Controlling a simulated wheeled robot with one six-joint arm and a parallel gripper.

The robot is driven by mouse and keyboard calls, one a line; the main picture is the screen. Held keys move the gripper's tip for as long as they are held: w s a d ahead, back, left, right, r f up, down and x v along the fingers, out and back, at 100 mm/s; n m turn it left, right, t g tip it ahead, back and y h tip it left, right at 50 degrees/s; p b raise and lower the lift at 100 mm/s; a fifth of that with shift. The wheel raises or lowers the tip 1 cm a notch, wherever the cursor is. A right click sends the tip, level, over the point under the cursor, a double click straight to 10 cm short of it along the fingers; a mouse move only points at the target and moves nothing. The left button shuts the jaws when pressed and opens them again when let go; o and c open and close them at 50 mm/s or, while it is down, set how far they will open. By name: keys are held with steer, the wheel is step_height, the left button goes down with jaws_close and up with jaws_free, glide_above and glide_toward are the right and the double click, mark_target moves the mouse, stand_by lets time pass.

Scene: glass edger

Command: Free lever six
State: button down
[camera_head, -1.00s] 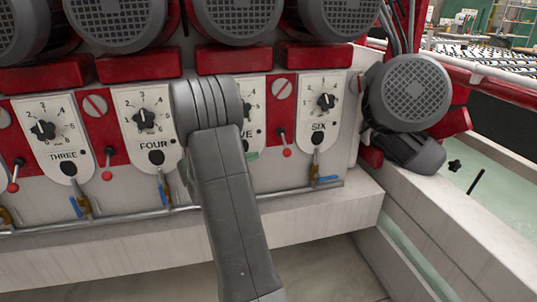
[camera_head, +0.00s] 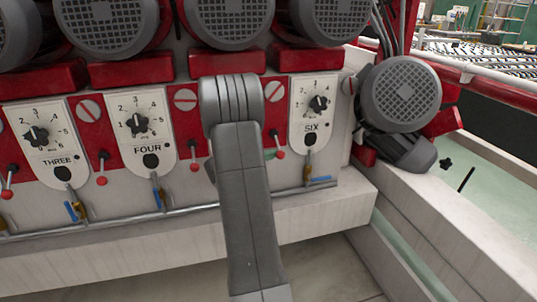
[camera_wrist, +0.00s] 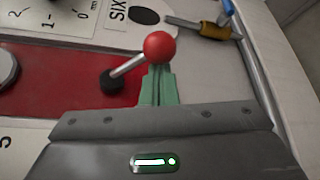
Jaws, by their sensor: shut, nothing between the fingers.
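The lever beside the SIX plate (camera_head: 310,128) has a red ball end (camera_head: 280,155) and stands on the red strip left of that plate. In the wrist view its red ball (camera_wrist: 158,46) sits just beyond my fingertips, and its metal rod slants down left to a black base (camera_wrist: 112,82). My gripper (camera_wrist: 157,75) has green fingers that are shut and empty, right beside the lever. I cannot tell whether they touch it. In the head view my arm hides the FIVE plate and most of my gripper; a bit of green finger (camera_head: 270,154) shows next to the red ball.
Similar red-balled levers stand beside the FOUR plate (camera_head: 146,128) and THREE plate (camera_head: 48,142). A blue-handled valve (camera_head: 318,180) sits below SIX on a pipe running along the front. Grey motors (camera_head: 401,92) stand above and to the right. A pale ledge (camera_head: 330,210) juts out below.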

steer(key=shift+s+d+r+n+g+p, duration=0.1)
steer(key=shift+s+r+n+g+p, duration=0.15)
steer(key=shift+r+n+g+p, duration=0.25)
stand_by(0.5)
steer(key=r+n+g+p, duration=0.1)
steer(key=n+p, duration=0.1)
steer(key=p, duration=0.1)
steer(key=s+r+n+g+p, duration=0.1)
steer(key=r+n+g+p, duration=0.1)
steer(key=p, duration=0.2)
steer(key=r+n+g+p, duration=0.1)
steer(key=p, duration=0.2)
steer(key=shift+s+d+r+n+g, duration=0.2)
steer(key=shift+r+n+g, duration=0.1)
steer(key=shift+n, duration=0.1)
steer(key=shift+r, duration=0.15)
stand_by(0.4)
step_height(320, 180, down, 4)
steer(key=b, duration=0.3)
steer(key=w+b+v, duration=0.1)
steer(key=v, duration=0.9)
steer(key=shift+a+r, duration=0.2)
steer(key=shift+a, duration=0.25)
